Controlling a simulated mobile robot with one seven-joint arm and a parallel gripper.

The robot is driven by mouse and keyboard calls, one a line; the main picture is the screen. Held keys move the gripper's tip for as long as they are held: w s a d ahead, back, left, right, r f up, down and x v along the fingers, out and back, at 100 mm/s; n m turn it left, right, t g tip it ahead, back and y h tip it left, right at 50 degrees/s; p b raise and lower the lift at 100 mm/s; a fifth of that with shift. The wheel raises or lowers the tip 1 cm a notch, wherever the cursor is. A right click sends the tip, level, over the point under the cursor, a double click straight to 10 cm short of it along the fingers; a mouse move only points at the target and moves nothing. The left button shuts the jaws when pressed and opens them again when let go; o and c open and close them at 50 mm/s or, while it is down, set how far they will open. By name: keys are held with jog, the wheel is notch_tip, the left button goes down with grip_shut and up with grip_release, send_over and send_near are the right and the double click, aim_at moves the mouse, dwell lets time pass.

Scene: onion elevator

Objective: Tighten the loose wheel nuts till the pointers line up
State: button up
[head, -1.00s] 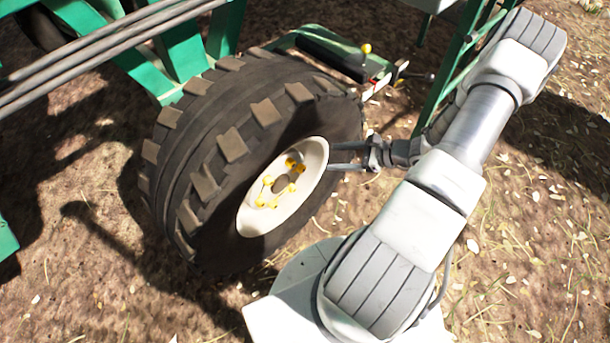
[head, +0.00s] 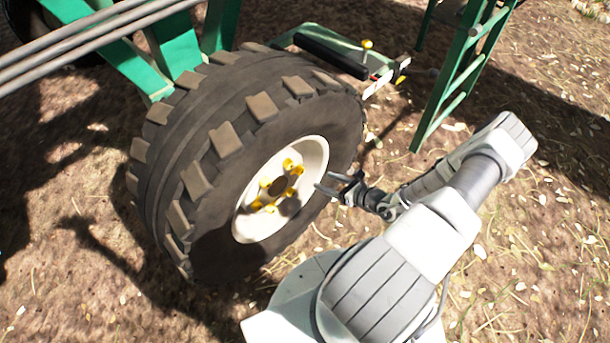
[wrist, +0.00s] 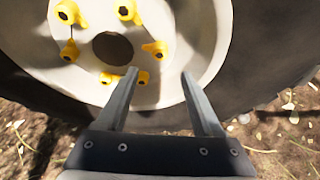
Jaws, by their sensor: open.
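The wheel's pale rim (head: 257,228) faces right in the head view, inside a big treaded tyre (head: 344,117). Several yellow nut pointers (head: 289,164) ring the dark hub hole (head: 278,186). In the wrist view a yellow pointer (wrist: 153,49) lies just beyond the left fingertip, and another yellow pointer (wrist: 66,12) is at the upper left. My gripper (head: 325,182) is open and empty in front of the rim's right side. In the wrist view its two fingers (wrist: 158,76) point at the rim's lower part. I cannot tell whether the left fingertip touches anything.
A green frame (head: 183,50) stands behind the wheel, with a green ladder-like frame (head: 455,85) at the upper right. A yellow-knobbed lever (head: 366,46) is behind the tyre. Bare ground with scattered pale bits (head: 560,200) is open on the right.

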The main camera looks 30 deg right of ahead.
aim_at(303, 172)
jog(key=b+x, duration=0.3)
jog(key=x, duration=0.7)
grip_shut()
